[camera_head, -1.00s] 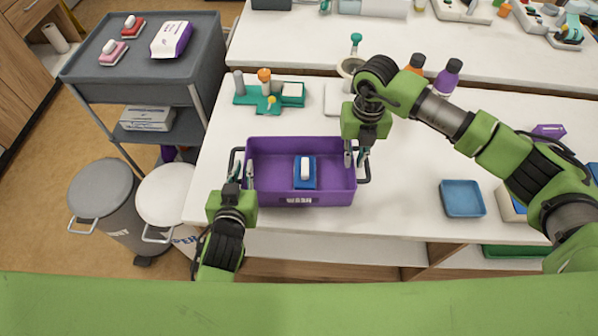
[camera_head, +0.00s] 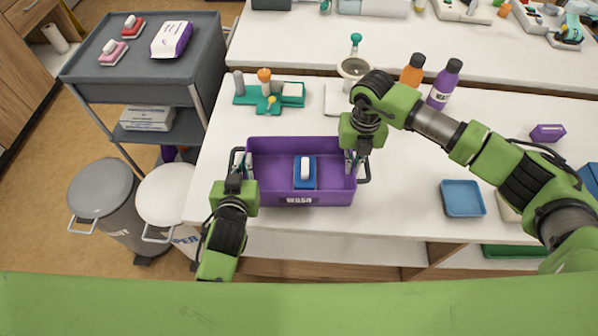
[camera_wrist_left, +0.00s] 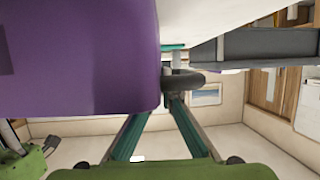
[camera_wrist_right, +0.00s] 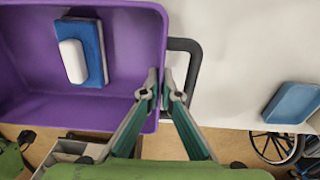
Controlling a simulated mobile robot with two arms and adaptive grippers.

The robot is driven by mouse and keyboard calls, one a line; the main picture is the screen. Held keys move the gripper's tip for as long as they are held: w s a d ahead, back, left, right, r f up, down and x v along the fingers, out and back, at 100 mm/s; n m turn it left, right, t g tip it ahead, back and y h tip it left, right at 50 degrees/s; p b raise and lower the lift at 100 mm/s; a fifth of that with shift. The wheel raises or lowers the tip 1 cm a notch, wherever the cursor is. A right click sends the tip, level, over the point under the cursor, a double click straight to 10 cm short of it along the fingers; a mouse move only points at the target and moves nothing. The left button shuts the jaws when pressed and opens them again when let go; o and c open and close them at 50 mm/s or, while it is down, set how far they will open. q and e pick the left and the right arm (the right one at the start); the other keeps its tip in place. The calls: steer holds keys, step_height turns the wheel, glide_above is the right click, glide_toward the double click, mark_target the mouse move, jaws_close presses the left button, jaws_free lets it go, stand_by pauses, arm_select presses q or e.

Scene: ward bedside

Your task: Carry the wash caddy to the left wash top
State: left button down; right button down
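My right gripper (camera_head: 355,160) is at the right end. In the right wrist view its fingertips (camera_wrist_right: 161,92) pinch the end wall, one inside and one between wall and handle (camera_wrist_right: 190,70).
A green tray of small items (camera_head: 268,100) lies behind the caddy. A blue tray (camera_head: 462,198), an orange bottle (camera_head: 412,70) and a purple bottle (camera_head: 444,85) are at right. A grey cart (camera_head: 140,75) and bins (camera_head: 105,195) stand left. The worktop between caddy and blue tray is clear.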

arm_select(q)
steer(key=shift+r, duration=0.15)
arm_select(e)
steer(key=shift+r, duration=0.15)
